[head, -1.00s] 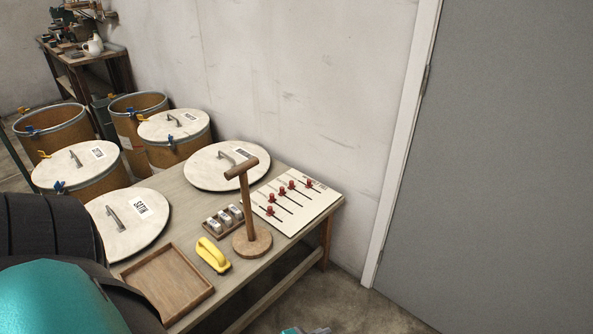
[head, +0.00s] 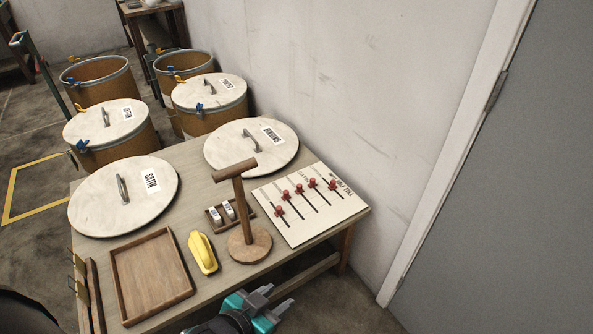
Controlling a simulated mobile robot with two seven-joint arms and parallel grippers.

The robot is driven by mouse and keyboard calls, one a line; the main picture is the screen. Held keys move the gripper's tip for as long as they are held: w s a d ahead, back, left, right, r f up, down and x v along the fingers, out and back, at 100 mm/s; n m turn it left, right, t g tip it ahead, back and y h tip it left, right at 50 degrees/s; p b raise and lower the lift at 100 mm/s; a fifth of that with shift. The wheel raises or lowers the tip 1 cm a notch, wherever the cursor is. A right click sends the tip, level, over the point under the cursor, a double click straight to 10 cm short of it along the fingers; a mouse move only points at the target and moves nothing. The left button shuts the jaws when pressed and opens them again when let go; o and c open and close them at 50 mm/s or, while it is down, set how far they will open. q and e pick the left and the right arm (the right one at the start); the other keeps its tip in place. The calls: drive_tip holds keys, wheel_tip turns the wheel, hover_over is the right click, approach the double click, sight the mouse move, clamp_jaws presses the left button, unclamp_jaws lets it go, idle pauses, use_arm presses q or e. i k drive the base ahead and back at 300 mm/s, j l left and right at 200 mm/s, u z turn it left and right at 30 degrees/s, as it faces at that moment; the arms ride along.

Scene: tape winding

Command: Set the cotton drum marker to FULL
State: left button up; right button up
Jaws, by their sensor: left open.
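A white marker board (head: 335,212) lies on the right end of the table, with dark slots and several red sliding markers. One red marker (head: 279,211) sits lower left, others, such as this marker (head: 300,189), stand nearer the board's far edge. Lettering ending in "HALF FULL" runs along its right side. The row names are too small to read, so I cannot tell which marker is cotton's. My left gripper (head: 274,299) is open and empty at the bottom centre, in front of the table and apart from the board. My right gripper is not in view.
On the table (head: 215,275) are a wooden T-shaped stand (head: 246,215), a yellow object (head: 202,253), a small block holder (head: 222,213), an empty wooden tray (head: 150,275) and lids marked SATIN (head: 100,200) and BINDING (head: 225,150). Fibre drums (head: 125,145) stand behind. The stand rises left of the board.

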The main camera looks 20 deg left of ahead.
sight(332, 187)
drive_tip(key=i+u, duration=0.2)
drive_tip(key=u, duration=0.2)
drive_tip(key=i+l+u, duration=0.15)
drive_tip(key=u, duration=0.25)
drive_tip(key=i+l+u, duration=0.2)
drive_tip(key=u, duration=0.2)
drive_tip(key=i+l+u, duration=0.45)
drive_tip(key=k+j, duration=0.05)
